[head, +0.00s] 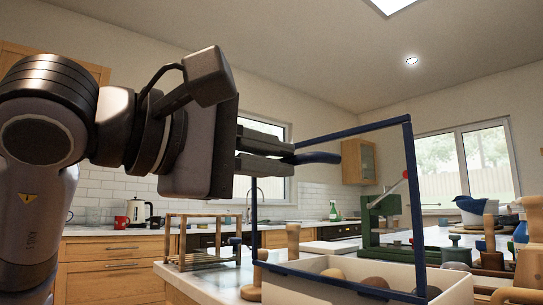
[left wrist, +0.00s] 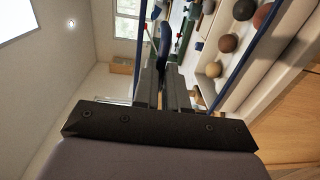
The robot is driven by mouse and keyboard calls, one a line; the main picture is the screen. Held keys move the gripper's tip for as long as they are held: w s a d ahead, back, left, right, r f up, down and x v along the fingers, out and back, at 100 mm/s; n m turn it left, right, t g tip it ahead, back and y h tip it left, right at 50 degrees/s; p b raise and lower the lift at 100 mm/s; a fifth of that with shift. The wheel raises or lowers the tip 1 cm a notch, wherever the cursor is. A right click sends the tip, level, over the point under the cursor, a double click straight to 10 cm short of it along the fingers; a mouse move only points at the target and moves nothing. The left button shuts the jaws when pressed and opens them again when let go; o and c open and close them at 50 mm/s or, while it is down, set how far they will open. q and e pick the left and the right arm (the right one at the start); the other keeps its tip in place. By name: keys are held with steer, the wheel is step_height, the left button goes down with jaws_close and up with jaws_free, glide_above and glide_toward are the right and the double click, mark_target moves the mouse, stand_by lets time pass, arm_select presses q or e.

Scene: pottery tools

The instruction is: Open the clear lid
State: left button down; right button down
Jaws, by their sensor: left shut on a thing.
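The clear lid has a blue frame (head: 360,128) and stands raised, roughly upright, above a pale open box (head: 456,291) in the head view. Its pane is see-through. My left gripper (head: 289,152) is shut on the lid's blue handle (head: 322,158), near the top left of the frame. In the left wrist view the fingers (left wrist: 163,78) point at the blue handle (left wrist: 165,42). Several clay-coloured balls (left wrist: 228,43) lie in the box. My right gripper is in neither view.
A green press-like tool (head: 380,215) with a red-knobbed lever stands behind the lid. A small wooden rack (head: 190,240) is at the left of the worktop. The air above the worktop is open.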

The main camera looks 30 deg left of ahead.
arm_select(q)
steer(key=shift+w+d+f, duration=0.15)
steer(key=shift+f, duration=0.4)
steer(key=c, duration=1.4)
jaws_free()
steer(key=shift+o, duration=1.2)
steer(key=shift+w, duration=0.15)
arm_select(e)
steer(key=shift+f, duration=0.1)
arm_select(q)
steer(key=shift+r, duration=0.2)
steer(key=p+v, duration=0.1)
steer(key=v, duration=0.6)
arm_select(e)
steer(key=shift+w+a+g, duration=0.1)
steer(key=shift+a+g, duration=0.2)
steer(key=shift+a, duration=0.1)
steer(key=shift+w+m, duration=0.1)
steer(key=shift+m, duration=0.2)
